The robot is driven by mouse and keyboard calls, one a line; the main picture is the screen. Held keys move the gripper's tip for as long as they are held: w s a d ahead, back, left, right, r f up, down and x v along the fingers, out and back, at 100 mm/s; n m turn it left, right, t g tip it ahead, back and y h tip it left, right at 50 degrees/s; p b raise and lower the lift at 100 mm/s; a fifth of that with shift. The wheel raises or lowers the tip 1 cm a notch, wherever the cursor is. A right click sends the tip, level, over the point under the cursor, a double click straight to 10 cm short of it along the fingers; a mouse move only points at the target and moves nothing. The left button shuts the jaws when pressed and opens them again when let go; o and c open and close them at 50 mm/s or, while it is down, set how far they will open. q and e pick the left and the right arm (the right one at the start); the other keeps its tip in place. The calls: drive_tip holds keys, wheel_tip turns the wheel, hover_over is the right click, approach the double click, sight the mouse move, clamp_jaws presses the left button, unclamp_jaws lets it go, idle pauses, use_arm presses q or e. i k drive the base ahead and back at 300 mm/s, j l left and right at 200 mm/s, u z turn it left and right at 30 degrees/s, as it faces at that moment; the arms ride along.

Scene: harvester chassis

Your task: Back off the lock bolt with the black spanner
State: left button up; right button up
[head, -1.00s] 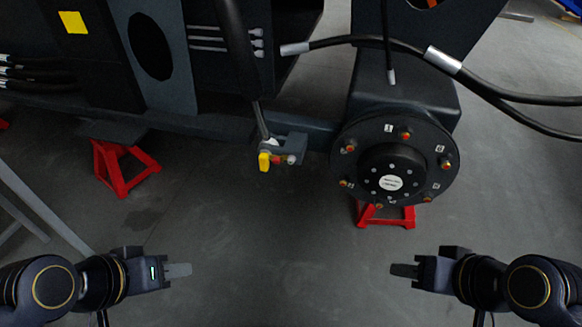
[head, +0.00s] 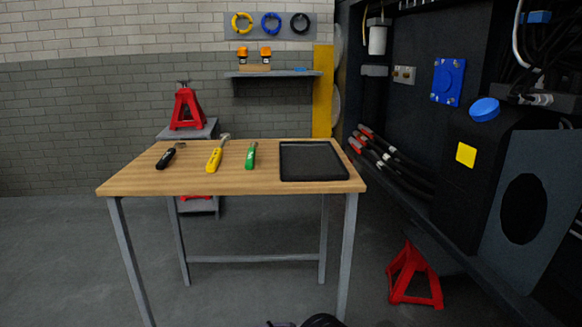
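A black-handled tool (head: 171,156), which looks like the black spanner, lies at the left of a wooden workbench (head: 232,188). To its right lie a yellow-handled tool (head: 215,158) and a green-handled tool (head: 251,156), apart from each other. A black tray (head: 312,160) sits at the right of the bench top. The lock bolt is not in this view. Neither gripper shows; only a small dark piece, perhaps part of me, is at the bottom edge.
The dark chassis (head: 455,150) with hoses fills the right side. A red stand (head: 413,275) is on the floor beneath it. Another red stand (head: 187,108) is on a grey stand behind the bench. A wall shelf (head: 275,73) hangs behind. Floor left of the bench is clear.

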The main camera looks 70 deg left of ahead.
sight(161, 165)
drive_tip(key=u, duration=3)
